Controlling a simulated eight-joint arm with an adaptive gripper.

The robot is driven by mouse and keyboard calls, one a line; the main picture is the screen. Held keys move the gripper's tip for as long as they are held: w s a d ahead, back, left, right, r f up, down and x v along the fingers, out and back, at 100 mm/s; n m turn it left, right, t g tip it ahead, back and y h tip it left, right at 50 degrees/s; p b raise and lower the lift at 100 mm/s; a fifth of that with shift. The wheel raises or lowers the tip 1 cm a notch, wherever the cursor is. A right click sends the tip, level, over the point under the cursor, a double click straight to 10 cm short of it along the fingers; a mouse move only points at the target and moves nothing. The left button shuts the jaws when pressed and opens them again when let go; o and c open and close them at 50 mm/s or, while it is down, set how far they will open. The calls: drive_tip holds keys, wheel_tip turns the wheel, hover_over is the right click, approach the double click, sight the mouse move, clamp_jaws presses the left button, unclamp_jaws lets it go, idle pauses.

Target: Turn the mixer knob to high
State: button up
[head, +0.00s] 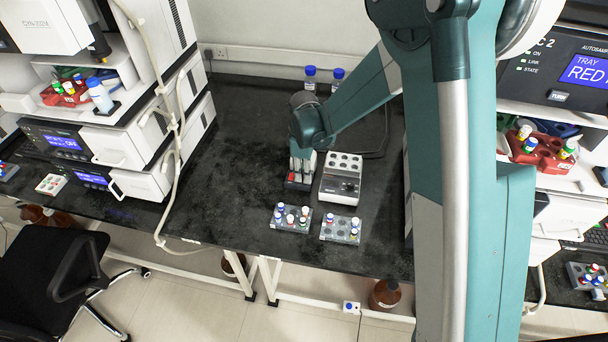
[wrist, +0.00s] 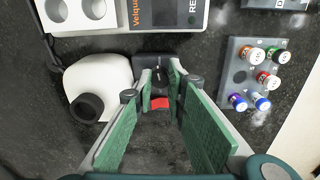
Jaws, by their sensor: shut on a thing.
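The mixer is a small unit with a white body (wrist: 108,75) and a black round cup (wrist: 86,107), seen left of my fingers in the wrist view. Its dark front with a red switch (head: 292,178) shows below my gripper in the head view. My gripper (wrist: 161,80) points at this front, its green fingers closed on a small dark knob (wrist: 159,80) at their tips. The red switch (wrist: 159,103) shows between the fingers. The knob's marks and setting cannot be read. In the head view my gripper (head: 301,168) covers most of the mixer.
A white block heater (head: 341,178) with round wells stands close to the right of the mixer. Two grey racks with capped vials, the left (head: 291,217) and the right (head: 340,229), lie near the bench's front edge. Blue-capped bottles (head: 310,78) stand behind. The bench left of the mixer is clear.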

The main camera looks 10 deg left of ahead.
drive_tip(key=shift+m+b, duration=0.3)
drive_tip(key=shift+m, duration=1)
drive_tip(key=o, duration=0.9)
drive_tip(key=shift+r, duration=0.1)
drive_tip(key=shift+r, duration=5.95)
drive_tip(key=shift+d, duration=0.1)
